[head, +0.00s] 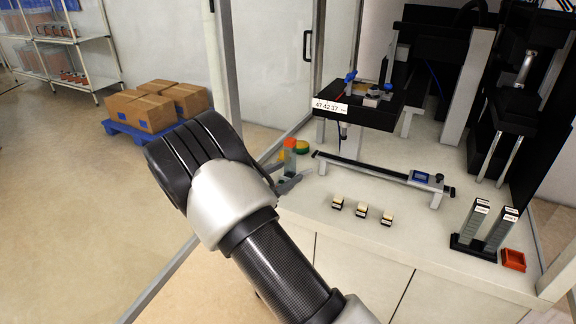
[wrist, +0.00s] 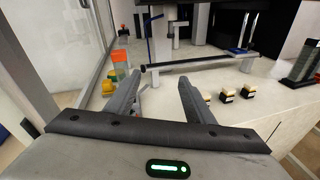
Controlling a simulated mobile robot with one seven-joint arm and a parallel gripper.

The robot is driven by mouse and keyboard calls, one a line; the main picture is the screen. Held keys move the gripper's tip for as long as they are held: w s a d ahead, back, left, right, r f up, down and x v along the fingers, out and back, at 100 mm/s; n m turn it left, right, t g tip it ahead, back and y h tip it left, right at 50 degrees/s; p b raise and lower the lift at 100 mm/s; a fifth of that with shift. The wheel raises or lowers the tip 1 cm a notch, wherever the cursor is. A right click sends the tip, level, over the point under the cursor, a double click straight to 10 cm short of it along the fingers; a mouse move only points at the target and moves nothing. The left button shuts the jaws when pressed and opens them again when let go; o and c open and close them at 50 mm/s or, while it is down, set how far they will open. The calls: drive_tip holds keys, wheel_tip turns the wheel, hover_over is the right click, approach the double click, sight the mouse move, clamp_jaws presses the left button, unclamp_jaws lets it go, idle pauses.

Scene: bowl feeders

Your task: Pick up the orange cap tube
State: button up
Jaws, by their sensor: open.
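The orange cap tube (head: 289,162) stands upright on the bench near its left edge, with an orange cap and a grey translucent body. In the wrist view the tube (wrist: 121,70) is left of and beyond my left finger, outside the gap between the fingers.
Yellow and green round pieces (head: 302,147) sit beside the tube. A glass panel (wrist: 75,45) rises at the left. A rail (head: 375,171) crosses the bench behind, with several small blocks (head: 361,211) in front. A black rack (head: 478,245) and a red tray (head: 513,260) are at right.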

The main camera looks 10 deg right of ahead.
drive_tip(key=w+a+f+n+t+y, duration=0.2)
drive_tip(key=a+f+n+t, duration=0.1)
drive_tip(key=a+f+n, duration=0.25)
drive_tip(key=b, duration=0.3)
approach(288, 158)
drive_tip(key=shift+m, duration=0.45)
drive_tip(key=x, duration=0.5)
drive_tip(key=shift+d+f, duration=0.15)
drive_tip(key=shift+d, duration=0.15)
drive_tip(key=shift+t, duration=0.3)
drive_tip(key=b+x, duration=0.1)
drive_tip(key=x, duration=0.5)
drive_tip(key=shift+w, duration=0.3)
drive_tip(key=c, duration=1.2)
